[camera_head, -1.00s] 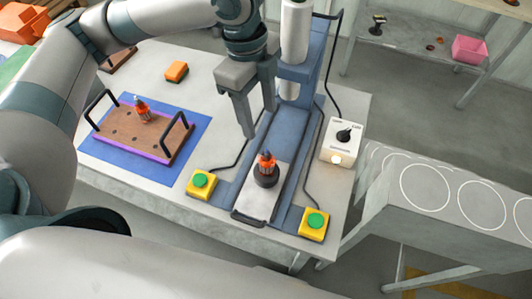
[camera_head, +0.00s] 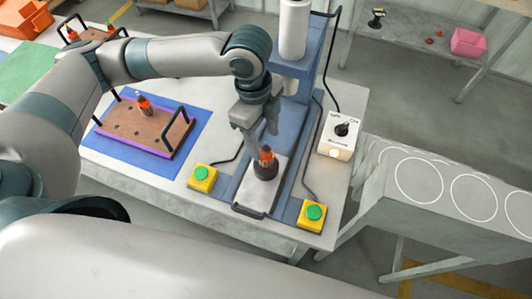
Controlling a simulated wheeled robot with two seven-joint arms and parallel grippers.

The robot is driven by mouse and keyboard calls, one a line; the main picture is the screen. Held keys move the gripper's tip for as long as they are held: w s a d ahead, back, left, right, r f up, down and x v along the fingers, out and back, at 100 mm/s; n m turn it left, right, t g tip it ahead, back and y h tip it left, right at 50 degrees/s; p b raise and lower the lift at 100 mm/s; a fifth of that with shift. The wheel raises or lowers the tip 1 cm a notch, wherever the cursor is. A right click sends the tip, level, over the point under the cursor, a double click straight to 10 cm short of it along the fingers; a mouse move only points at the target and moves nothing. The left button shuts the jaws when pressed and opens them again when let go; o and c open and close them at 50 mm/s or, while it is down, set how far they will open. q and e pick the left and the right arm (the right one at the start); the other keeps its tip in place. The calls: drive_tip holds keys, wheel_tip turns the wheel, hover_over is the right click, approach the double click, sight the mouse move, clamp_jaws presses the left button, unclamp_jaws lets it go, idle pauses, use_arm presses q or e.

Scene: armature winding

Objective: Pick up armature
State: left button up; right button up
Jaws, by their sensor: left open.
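One armature (camera_head: 267,156), orange with a dark tip, stands upright in the dark round holder (camera_head: 266,172) on the press's metal plate (camera_head: 256,196). My left gripper (camera_head: 262,150) is open, pointing down, with its fingers at the armature's top. I cannot tell whether they touch it. Another armature (camera_head: 145,106) stands on the brown tray (camera_head: 140,136) with black handles, at the left of the table. My right gripper is not in view.
The blue press (camera_head: 287,127) with its white column (camera_head: 294,30) rises behind the holder. Yellow boxes with green buttons (camera_head: 202,177) (camera_head: 313,214) flank the plate. A white control box (camera_head: 340,138) stands at the right. A grey stand (camera_head: 445,205) with circles is farther right.

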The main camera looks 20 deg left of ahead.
sight(265, 148)
use_arm(q)
drive_tip(key=shift+d+f, duration=0.15)
drive_tip(key=shift+f, duration=1)
drive_tip(key=shift+f, duration=0.1)
drive_tip(key=shift+s+f+p, duration=0.1)
drive_tip(key=shift+f+p, duration=0.2)
drive_tip(key=shift+p, duration=0.2)
drive_tip(key=f, duration=0.1)
drive_tip(key=f+p, duration=0.1)
drive_tip(key=f, duration=0.1)
drive_tip(key=shift+d, duration=0.25)
drive_tip(key=shift+d+f, duration=0.1)
drive_tip(key=shift+f, duration=0.6)
drive_tip(key=c, duration=1.3)
